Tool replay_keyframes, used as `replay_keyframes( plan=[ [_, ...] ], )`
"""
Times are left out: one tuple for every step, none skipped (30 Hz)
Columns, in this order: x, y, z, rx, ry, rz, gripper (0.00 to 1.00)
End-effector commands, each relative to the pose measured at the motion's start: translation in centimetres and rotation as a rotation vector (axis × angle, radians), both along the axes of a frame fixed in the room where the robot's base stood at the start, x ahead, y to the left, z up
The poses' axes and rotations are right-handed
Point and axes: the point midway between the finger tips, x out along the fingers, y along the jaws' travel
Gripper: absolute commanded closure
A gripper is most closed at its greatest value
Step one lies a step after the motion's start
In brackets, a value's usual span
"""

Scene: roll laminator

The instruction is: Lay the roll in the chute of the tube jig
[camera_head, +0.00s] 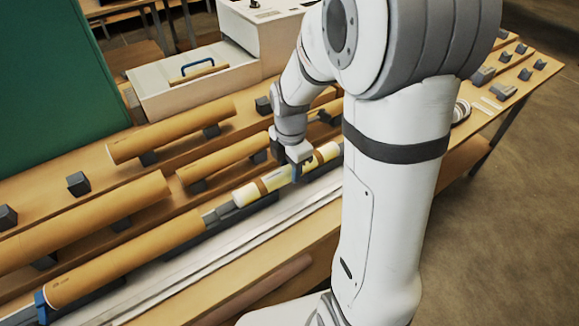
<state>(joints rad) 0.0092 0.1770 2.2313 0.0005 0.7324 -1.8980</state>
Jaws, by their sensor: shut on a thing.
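The roll (247,194) is cream-coloured with a brown band and lies lengthwise, in line with the grey tube jig (222,213). The roll's right end is partly hidden near my arm.
More cardboard tubes (170,130) rest on dark blocks on the wooden bench behind. A white machine (190,85) with a blue handle stands at the back. A pale metal rail (250,238) runs along the front. Small grey blocks (502,91) sit at the right.

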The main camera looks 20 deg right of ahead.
Motion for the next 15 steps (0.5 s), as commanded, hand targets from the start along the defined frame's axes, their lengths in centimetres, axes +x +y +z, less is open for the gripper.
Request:
replay_keyframes(
  plan=[
    [0.05,-0.08,-0.08,0.0,0.0,-0.001,0.96],
    [0.06,-0.11,-0.08,0.0,0.0,-0.001,0.96],
    [0.07,-0.11,-0.06,0.0,0.0,0.0,0.96],
    [0.07,-0.11,-0.05,0.0,0.0,0.0,0.96],
    [0.06,-0.12,-0.04,0.0,0.0,0.0,0.96],
    [0.06,-0.12,-0.04,0.0,0.0,0.0,0.96],
    [0.06,-0.12,-0.04,0.0,0.0,-0.001,0.96],
    [0.06,-0.13,-0.04,0.0,0.0,-0.001,0.61],
    [0.06,-0.13,-0.04,0.0,0.0,-0.001,0.57],
    [0.06,-0.13,-0.04,0.0,0.0,-0.001,0.55],
    [0.06,-0.13,-0.04,0.0,0.0,-0.001,0.52],
    [0.06,-0.14,-0.04,0.0,0.0,-0.001,0.49],
    [0.06,-0.14,-0.04,0.0,0.0,-0.001,0.47],
    [0.06,-0.14,-0.04,0.0,0.0,-0.001,0.44],
    [0.06,-0.14,-0.05,0.0,0.0,-0.001,0.41]
  ],
)
